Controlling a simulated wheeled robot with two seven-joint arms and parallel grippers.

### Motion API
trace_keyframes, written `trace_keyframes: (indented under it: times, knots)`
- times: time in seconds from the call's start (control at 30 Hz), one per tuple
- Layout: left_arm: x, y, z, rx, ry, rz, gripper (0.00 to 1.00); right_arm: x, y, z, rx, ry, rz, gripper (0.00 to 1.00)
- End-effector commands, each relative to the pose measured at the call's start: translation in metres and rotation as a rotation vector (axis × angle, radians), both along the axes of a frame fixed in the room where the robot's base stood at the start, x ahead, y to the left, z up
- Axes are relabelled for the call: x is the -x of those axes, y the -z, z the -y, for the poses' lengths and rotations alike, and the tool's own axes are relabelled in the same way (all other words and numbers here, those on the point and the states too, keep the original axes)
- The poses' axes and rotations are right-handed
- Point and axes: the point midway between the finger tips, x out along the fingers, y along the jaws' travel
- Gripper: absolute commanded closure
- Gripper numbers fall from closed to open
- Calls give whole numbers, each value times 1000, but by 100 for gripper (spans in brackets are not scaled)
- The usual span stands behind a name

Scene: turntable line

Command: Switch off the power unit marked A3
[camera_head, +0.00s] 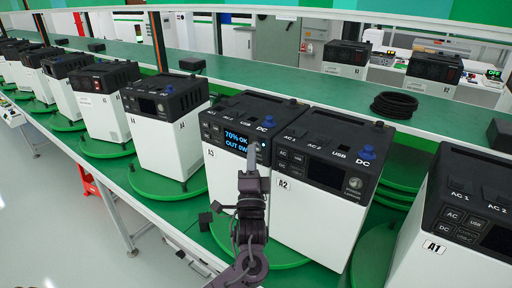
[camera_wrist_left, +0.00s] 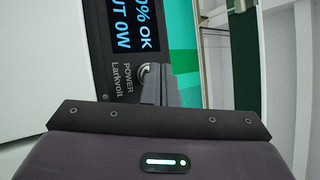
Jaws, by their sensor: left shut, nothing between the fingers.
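The power unit marked A3 (camera_head: 222,180) is a white box with a black top on a green turntable. Its screen is lit and reads "70% OK OUT 0W"; part of that screen (camera_wrist_left: 136,28) shows in the left wrist view. A round silver button (camera_wrist_left: 141,76) sits beside the word POWER on its front. My left gripper (camera_head: 252,154) is shut and empty, in front of the A3 panel at the screen's right end. In the left wrist view its fingertips (camera_wrist_left: 155,80) overlap the button's edge; I cannot tell whether they touch it. My right gripper is not in view.
Unit A2 (camera_head: 305,220), with a dark screen, stands close to the right of A3. Unit A1 (camera_head: 435,265) is further right. Several similar units, including A4 (camera_head: 160,150), line the left. A coiled black cable (camera_head: 394,104) lies on the green shelf behind.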

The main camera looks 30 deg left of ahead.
Motion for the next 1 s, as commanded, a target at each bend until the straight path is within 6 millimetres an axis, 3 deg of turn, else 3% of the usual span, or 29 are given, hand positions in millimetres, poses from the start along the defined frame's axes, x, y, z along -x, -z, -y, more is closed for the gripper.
trace_keyframes:
  times: [0.63, 1.0]
  knots:
    - [-4, -1, 0, 0, 0, 0, 100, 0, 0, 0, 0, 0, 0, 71]
    - [11, -1, -1, 0, 0, -1, 100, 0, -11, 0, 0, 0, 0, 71]
